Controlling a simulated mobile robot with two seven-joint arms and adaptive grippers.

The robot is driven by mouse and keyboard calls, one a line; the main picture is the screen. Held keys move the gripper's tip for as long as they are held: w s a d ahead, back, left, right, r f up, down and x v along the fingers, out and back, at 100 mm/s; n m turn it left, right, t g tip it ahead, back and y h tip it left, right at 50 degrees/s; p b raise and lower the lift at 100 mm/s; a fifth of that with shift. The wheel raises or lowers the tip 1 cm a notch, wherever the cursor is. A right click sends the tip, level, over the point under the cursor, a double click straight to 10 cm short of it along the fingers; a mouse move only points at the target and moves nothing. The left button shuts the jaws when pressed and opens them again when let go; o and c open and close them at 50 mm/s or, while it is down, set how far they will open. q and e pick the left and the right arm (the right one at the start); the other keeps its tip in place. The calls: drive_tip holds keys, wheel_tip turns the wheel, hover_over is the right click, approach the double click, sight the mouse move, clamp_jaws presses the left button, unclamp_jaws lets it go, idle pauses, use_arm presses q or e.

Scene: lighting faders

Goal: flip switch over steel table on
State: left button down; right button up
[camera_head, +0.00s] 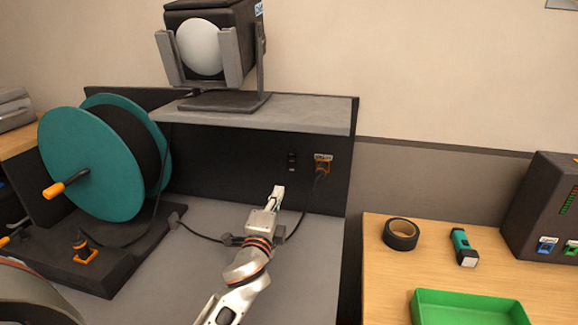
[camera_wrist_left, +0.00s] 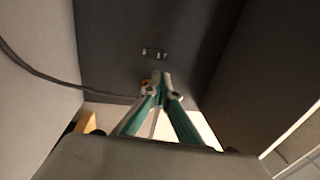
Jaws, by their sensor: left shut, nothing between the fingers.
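A small black switch (camera_head: 292,162) is set in the dark upright panel (camera_head: 230,155) behind the grey steel table (camera_head: 312,265). Its position, on or off, is too small to tell. My left gripper (camera_head: 278,191) is shut and empty. It is in front of the panel, below and slightly left of the switch in the head view, and appears apart from it. In the left wrist view, the shut fingertips (camera_wrist_left: 162,82) point at the dark panel, with a small fitting (camera_wrist_left: 154,52) above them; I cannot tell if this is the switch. My right gripper is not in view.
An orange-framed socket (camera_head: 322,163) with a plugged-in cable is right of the switch. The cable (camera_head: 200,236) crosses the table to a teal reel (camera_head: 95,160). A lamp (camera_head: 205,45) stands on the shelf above. A wooden table (camera_head: 385,285) at right holds tape, a flashlight and a green tray.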

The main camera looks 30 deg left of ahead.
sight(291, 159)
use_arm(q)
drive_tip(key=x, duration=1.3)
drive_tip(key=shift+w, duration=0.35)
drive_tip(key=shift+w+a+b, duration=0.1)
drive_tip(key=shift+b, duration=0.2)
drive_tip(key=shift+r, duration=0.1)
drive_tip(key=shift+w+a+r, duration=0.1)
drive_tip(key=shift+w+r, duration=0.15)
drive_tip(key=shift+w, duration=0.1)
drive_tip(key=shift+s+f, duration=0.1)
